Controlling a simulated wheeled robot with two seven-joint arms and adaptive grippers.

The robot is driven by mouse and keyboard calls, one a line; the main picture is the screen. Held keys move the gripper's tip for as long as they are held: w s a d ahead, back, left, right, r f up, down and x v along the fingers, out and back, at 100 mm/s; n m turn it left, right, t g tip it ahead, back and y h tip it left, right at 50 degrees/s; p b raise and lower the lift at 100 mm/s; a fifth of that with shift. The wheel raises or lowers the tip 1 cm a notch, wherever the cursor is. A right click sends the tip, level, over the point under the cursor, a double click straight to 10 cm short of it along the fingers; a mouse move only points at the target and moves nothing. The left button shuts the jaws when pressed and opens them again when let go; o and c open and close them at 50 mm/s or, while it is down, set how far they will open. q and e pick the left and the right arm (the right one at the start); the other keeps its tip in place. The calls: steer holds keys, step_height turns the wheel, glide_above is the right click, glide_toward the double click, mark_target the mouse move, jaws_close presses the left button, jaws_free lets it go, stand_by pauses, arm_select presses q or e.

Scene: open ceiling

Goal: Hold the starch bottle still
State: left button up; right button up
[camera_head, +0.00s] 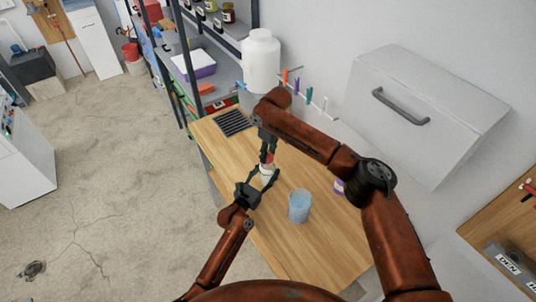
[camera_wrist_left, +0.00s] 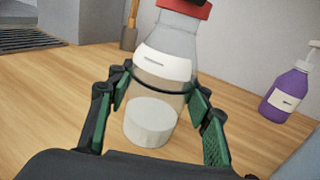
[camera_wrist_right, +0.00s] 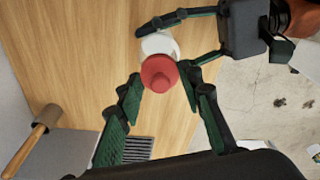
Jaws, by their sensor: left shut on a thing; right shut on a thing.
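The starch bottle (camera_wrist_left: 163,62) is clear, with white contents at the bottom, a pale label and a red cap (camera_wrist_right: 159,73). It stands on the wooden table and also shows in the head view (camera_head: 267,171). It looks upright or only slightly tilted. My left gripper (camera_wrist_left: 158,82) is shut on the bottle's body, one finger on each side. My right gripper (camera_head: 268,152) comes from above and is shut on the red cap, which shows between its fingertips in the right wrist view. In the head view the fingers partly hide the bottle.
A blue translucent cup (camera_head: 299,207) stands on the table near the bottle. A purple bottle (camera_wrist_left: 288,93) stands farther right, partly behind my right arm in the head view. A dark grille (camera_head: 234,122) lies at the table's far end. A wooden-handled tool (camera_wrist_right: 46,118) is near the wall.

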steer(key=shift+r, duration=2.7)
arm_select(q)
steer(key=o, duration=1.3)
steer(key=shift+s+a, duration=0.1)
